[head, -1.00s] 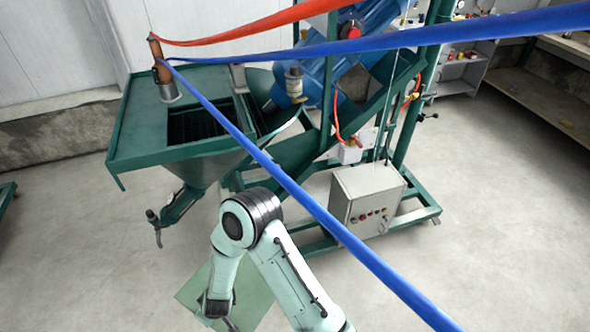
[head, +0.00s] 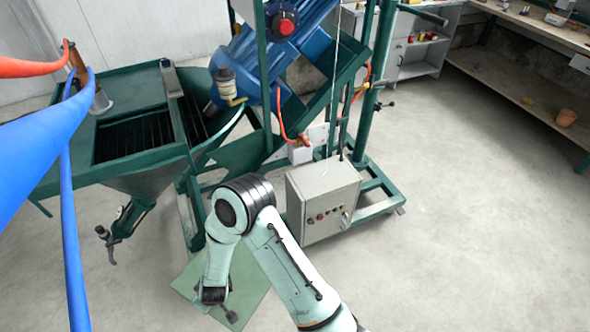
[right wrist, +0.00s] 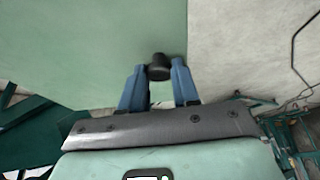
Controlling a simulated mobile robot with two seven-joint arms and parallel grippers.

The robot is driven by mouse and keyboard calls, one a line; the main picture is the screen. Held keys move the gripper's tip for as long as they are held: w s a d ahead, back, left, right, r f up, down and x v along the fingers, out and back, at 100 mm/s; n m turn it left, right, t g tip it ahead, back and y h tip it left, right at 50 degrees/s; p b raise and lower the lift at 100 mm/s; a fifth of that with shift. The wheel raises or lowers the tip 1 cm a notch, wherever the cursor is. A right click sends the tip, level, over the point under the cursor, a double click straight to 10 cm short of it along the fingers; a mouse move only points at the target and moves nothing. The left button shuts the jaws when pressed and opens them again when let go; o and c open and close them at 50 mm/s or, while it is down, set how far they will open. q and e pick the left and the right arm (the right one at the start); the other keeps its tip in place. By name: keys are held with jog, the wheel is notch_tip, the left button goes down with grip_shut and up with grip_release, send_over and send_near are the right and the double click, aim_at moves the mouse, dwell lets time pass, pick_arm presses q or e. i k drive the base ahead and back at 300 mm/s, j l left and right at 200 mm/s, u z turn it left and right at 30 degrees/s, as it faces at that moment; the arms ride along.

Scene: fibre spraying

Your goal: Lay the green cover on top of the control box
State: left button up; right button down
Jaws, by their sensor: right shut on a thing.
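The green cover (head: 252,280) is a flat square sheet in the lower part of the head view, held above the floor beside my right arm. It fills the upper left of the right wrist view (right wrist: 90,50). My right gripper (right wrist: 158,72) is shut on the cover's black knob, with one blue finger on each side; it shows small in the head view (head: 226,310). The control box (head: 325,197) is a grey cabinet with buttons on its front, right of the cover and apart from it. Its top is bare. My left gripper is out of view.
The green machine frame with its hopper (head: 145,180) and blue motor (head: 275,55) stands behind and left of the box. Blue and red hoses (head: 70,230) cross the left side. The floor (head: 460,220) at right is clear, with a workbench (head: 545,95) beyond.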

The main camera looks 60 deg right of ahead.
aim_at(327, 181)
jog(key=k+l+z, duration=0.2)
jog(key=l+z, duration=0.15)
jog(key=l, duration=1.75)
jog(key=l+z, duration=0.4)
jog(key=l, duration=1.75)
